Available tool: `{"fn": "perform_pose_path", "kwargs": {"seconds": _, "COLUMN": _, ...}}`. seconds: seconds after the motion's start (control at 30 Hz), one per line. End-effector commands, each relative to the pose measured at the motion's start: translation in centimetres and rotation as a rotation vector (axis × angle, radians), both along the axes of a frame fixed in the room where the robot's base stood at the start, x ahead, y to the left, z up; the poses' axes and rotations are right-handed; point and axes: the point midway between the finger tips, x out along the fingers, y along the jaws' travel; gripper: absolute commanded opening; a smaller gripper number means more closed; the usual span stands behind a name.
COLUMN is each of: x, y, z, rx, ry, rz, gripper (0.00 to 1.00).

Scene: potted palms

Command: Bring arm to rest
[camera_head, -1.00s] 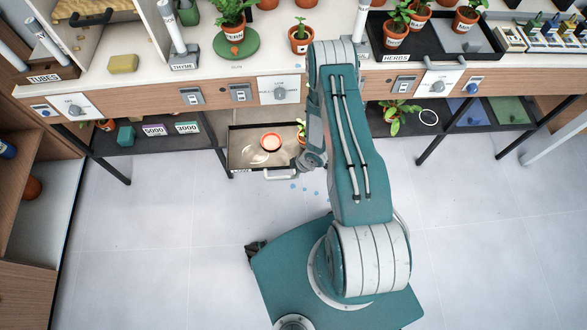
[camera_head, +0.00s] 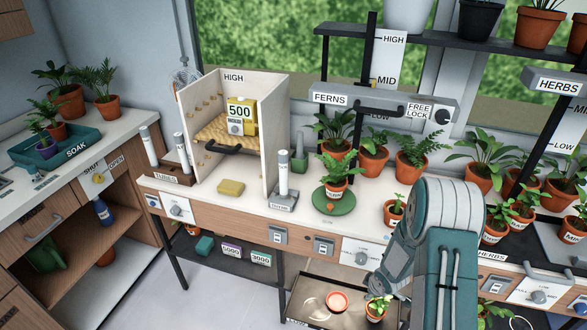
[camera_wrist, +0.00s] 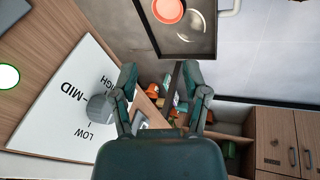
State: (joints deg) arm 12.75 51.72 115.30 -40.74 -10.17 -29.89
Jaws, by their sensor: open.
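My arm (camera_head: 446,262) stands at the lower right of the head view, bent at its top in front of the bench. Its wrist end hangs in front of the bench front; the fingers cannot be made out there. In the wrist view my gripper (camera_wrist: 159,75) is open, its two dark teal fingers apart with nothing held between them. A white dial panel marked LOW, MID and HIGH (camera_wrist: 72,108) with a grey knob lies left of the fingers. The dark tray (camera_wrist: 211,48) is beyond the fingertips at the top.
The low tray (camera_head: 297,311) holds an orange pot or saucer (camera_head: 337,301); a small potted plant (camera_head: 377,307) is beside my arm. The bench carries a fern on a green disc (camera_head: 347,204), a yellow sponge (camera_head: 231,188) and several pots. Floor at lower left is clear.

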Motion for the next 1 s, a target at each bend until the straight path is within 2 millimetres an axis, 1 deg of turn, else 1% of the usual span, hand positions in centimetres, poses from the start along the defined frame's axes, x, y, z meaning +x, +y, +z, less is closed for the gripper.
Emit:
{"fn": "perform_pose_path", "kwargs": {"seconds": 0.03, "x": 0.6, "y": -0.2, "z": 2.6, "rx": -0.014, "ry": -0.016, "rz": -0.032, "gripper": 0.59}}
{"fn": "perform_pose_path", "kwargs": {"seconds": 0.07, "x": 0.8, "y": -0.2, "z": 3.8, "rx": -0.020, "ry": -0.020, "rz": -0.054, "gripper": 0.59}}
{"fn": "perform_pose_path", "kwargs": {"seconds": 0.1, "x": 1.0, "y": -0.3, "z": 5.5, "rx": -0.027, "ry": -0.026, "rz": -0.082, "gripper": 0.59}}
{"fn": "perform_pose_path", "kwargs": {"seconds": 0.17, "x": 1.0, "y": -0.5, "z": 8.0, "rx": -0.035, "ry": -0.035, "rz": -0.127, "gripper": 0.59}}
{"fn": "perform_pose_path", "kwargs": {"seconds": 0.2, "x": 1.0, "y": -0.5, "z": 9.6, "rx": -0.039, "ry": -0.040, "rz": -0.156, "gripper": 0.59}}
{"fn": "perform_pose_path", "kwargs": {"seconds": 0.33, "x": 0.6, "y": -0.4, "z": 14.8, "rx": -0.045, "ry": -0.060, "rz": -0.251, "gripper": 0.59}}
{"fn": "perform_pose_path", "kwargs": {"seconds": 0.37, "x": 0.3, "y": -0.3, "z": 15.9, "rx": -0.044, "ry": -0.064, "rz": -0.275, "gripper": 0.59}}
{"fn": "perform_pose_path", "kwargs": {"seconds": 0.4, "x": 0.0, "y": -0.2, "z": 17.5, "rx": -0.043, "ry": -0.071, "rz": -0.303, "gripper": 0.59}}
{"fn": "perform_pose_path", "kwargs": {"seconds": 0.47, "x": -0.6, "y": 0.0, "z": 19.7, "rx": -0.038, "ry": -0.079, "rz": -0.346, "gripper": 0.59}}
{"fn": "perform_pose_path", "kwargs": {"seconds": 0.5, "x": -1.0, "y": 0.1, "z": 21.1, "rx": -0.033, "ry": -0.085, "rz": -0.375, "gripper": 0.59}}
{"fn": "perform_pose_path", "kwargs": {"seconds": 0.57, "x": -1.8, "y": 0.4, "z": 23.2, "rx": -0.024, "ry": -0.094, "rz": -0.417, "gripper": 0.59}}
{"fn": "perform_pose_path", "kwargs": {"seconds": 0.6, "x": -2.4, "y": 0.6, "z": 24.6, "rx": -0.017, "ry": -0.099, "rz": -0.445, "gripper": 0.59}}
{"fn": "perform_pose_path", "kwargs": {"seconds": 0.7, "x": -4.1, "y": 1.2, "z": 27.7, "rx": 0.006, "ry": -0.112, "rz": -0.514, "gripper": 0.59}}
{"fn": "perform_pose_path", "kwargs": {"seconds": 0.8, "x": -6.1, "y": 1.9, "z": 30.6, "rx": 0.036, "ry": -0.122, "rz": -0.579, "gripper": 0.59}}
{"fn": "perform_pose_path", "kwargs": {"seconds": 0.87, "x": -7.4, "y": 2.3, "z": 32.1, "rx": 0.056, "ry": -0.125, "rz": -0.617, "gripper": 0.59}}
{"fn": "perform_pose_path", "kwargs": {"seconds": 0.9, "x": -8.3, "y": 2.6, "z": 33.2, "rx": 0.071, "ry": -0.130, "rz": -0.643, "gripper": 0.59}}
{"fn": "perform_pose_path", "kwargs": {"seconds": 1.0, "x": -10.7, "y": 3.5, "z": 35.4, "rx": 0.111, "ry": -0.134, "rz": -0.700, "gripper": 0.59}}
